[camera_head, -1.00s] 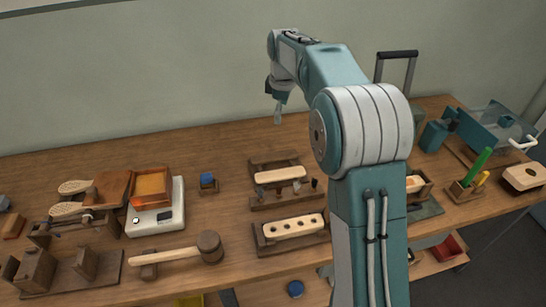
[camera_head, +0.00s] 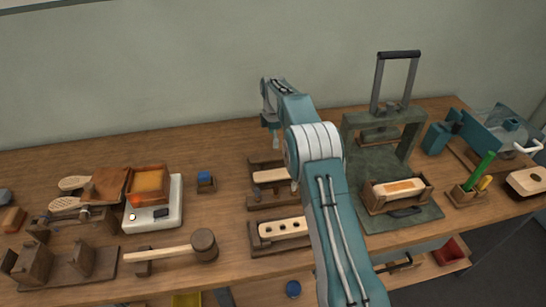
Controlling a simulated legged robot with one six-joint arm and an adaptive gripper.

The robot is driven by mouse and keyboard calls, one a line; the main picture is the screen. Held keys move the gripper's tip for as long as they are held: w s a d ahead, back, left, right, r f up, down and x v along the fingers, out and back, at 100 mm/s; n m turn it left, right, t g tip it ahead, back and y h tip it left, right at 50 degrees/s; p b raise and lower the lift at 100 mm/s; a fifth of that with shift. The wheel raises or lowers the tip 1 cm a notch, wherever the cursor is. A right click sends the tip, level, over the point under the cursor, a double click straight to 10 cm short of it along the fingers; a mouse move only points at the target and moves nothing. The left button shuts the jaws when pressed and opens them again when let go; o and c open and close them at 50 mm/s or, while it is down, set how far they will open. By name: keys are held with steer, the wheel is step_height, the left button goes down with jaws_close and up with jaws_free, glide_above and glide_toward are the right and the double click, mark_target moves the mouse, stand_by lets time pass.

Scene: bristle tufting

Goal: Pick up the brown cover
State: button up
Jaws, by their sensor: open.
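A brown slab (camera_head: 109,184), which looks like the brown cover, lies tilted at the left of the bench. It is beside the open wooden box with the orange inside (camera_head: 149,186), at that box's left side. Its lower edge is partly crowded by nearby items. My gripper (camera_head: 275,141) points down above the back middle of the bench, well to the right of the brown slab. It is small in view, open, and nothing shows in it.
The box sits on a white scale-like unit (camera_head: 165,216). Wooden brushes (camera_head: 75,183) lie left of the slab. A mallet (camera_head: 203,245) lies in front. A blue-topped block (camera_head: 205,180) and wooden holders (camera_head: 280,235) stand between. A green press (camera_head: 410,135) stands right.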

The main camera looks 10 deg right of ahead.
mark_target(273, 155)
steer(key=f, duration=0.7)
steer(key=shift+w+f, duration=0.2)
steer(key=shift+w, duration=0.05)
steer(key=c, duration=1.1)
